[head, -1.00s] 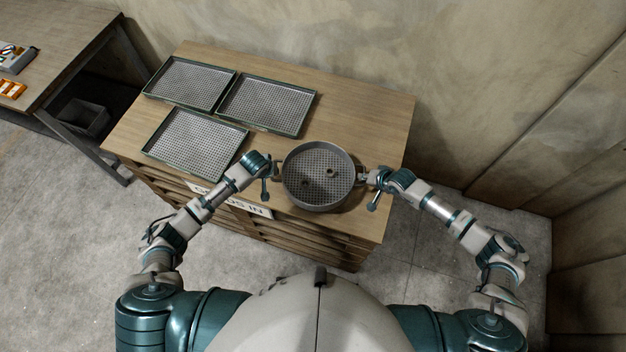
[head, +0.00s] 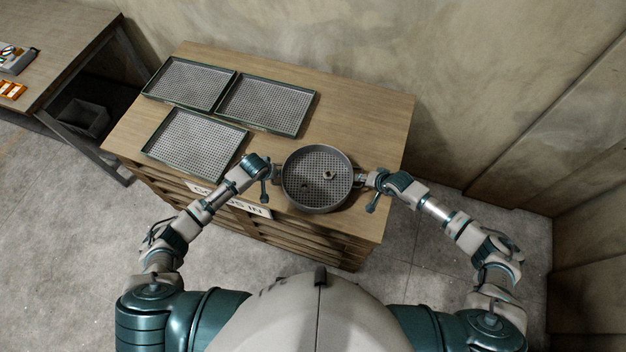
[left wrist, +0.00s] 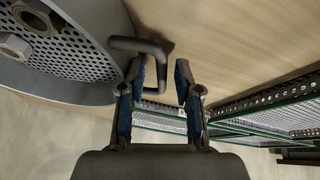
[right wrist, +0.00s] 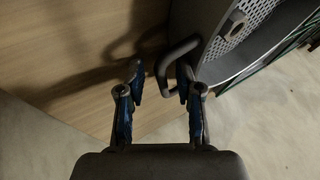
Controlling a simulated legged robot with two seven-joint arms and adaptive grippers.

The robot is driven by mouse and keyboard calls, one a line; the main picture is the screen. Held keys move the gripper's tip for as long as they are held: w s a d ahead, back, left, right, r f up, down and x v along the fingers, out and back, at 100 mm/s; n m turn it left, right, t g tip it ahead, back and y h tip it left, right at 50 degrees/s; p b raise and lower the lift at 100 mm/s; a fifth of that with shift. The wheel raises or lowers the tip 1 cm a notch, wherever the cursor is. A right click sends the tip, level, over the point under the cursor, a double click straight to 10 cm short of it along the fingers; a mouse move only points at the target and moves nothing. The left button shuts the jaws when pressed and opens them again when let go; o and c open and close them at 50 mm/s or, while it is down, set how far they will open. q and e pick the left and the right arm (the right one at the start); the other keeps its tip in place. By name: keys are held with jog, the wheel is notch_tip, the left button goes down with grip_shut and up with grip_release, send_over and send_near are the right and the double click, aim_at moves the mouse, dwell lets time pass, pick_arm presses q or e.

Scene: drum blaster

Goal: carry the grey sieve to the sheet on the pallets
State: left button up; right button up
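The round grey sieve (head: 318,206) stands on the wooden top near its front right, with a perforated floor and a few metal nuts inside. It has a loop handle on each side. My left gripper (head: 268,172) is at the left handle; in the left wrist view its fingers (left wrist: 160,82) are apart, with the handle (left wrist: 138,44) between them. My right gripper (head: 369,180) is at the right handle; in the right wrist view its fingers (right wrist: 159,80) are apart around the handle (right wrist: 178,52). No sheet on pallets can be made out.
Three rectangular mesh trays (head: 196,142) lie left of the sieve on the wooden top (head: 365,110). A sign (head: 250,208) is on its front. Another table (head: 55,45) stands far left. A wall (head: 480,90) closes the back; grey floor (head: 70,250) is open at left.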

jog(key=shift+a+r, duration=0.1)
jog(key=shift+a, duration=0.3)
jog(key=shift+d+r, duration=0.1)
pick_arm(q)
jog(key=v, duration=1.1)
jog(key=shift+a, duration=0.35)
pick_arm(e)
jog(key=v, duration=1.1)
jog(key=shift+s+r, duration=0.2)
jog(key=shift+r, duration=0.1)
pick_arm(q)
jog(key=shift+r, duration=0.1)
pick_arm(e)
jog(key=shift+d, duration=0.1)
